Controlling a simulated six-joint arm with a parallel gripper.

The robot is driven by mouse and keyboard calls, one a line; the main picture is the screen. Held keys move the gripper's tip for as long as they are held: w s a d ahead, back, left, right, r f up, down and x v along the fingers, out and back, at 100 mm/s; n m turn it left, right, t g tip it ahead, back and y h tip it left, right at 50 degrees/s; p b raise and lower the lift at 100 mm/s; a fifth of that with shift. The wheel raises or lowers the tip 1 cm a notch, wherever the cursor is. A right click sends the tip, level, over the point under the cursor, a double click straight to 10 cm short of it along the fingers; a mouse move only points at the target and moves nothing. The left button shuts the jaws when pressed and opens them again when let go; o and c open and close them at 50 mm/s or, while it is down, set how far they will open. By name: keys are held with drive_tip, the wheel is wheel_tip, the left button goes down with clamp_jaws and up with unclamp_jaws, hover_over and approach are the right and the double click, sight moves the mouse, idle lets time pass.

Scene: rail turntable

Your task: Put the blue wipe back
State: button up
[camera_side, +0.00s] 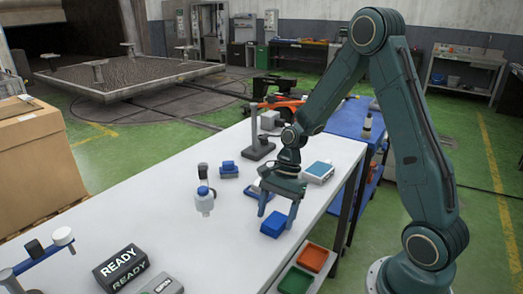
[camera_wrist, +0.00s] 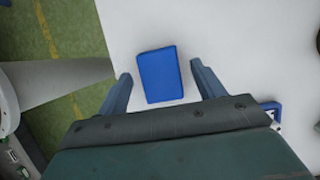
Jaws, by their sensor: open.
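The blue wipe (camera_side: 273,223) is a small blue block lying flat on the white table (camera_side: 130,212), close to its right edge. In the wrist view the wipe (camera_wrist: 160,75) lies between and a little beyond my two fingers, slightly tilted. My gripper (camera_side: 279,206) is open, with its fingers pointing down just above the table beside the wipe. In the wrist view my gripper (camera_wrist: 161,82) shows one finger on each side of the wipe, with gaps between, so it is not held.
Red (camera_side: 313,258) and green (camera_side: 296,280) bins sit off the table's right edge. A blue-and-white box (camera_side: 318,172), a white bottle (camera_side: 204,200), a small blue item (camera_side: 229,170) and a grey stand (camera_side: 258,146) are nearby. A READY sign (camera_side: 121,267) stands at the front.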

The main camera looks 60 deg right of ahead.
drive_tip(key=v, duration=1.1)
drive_tip(key=shift+r, duration=0.2)
drive_tip(key=s+a+r+n+t+h, duration=0.2)
drive_tip(key=s+a+r+n, duration=0.2)
drive_tip(key=s+n, duration=0.4)
drive_tip(key=s+a+r+n+t+h, duration=0.2)
drive_tip(key=s+a+r+n+t, duration=0.1)
drive_tip(key=s+r+n, duration=0.4)
drive_tip(key=shift+s+a+n+t+h, duration=0.3)
drive_tip(key=shift+s+a+n, duration=0.35)
drive_tip(key=shift+n, duration=0.85)
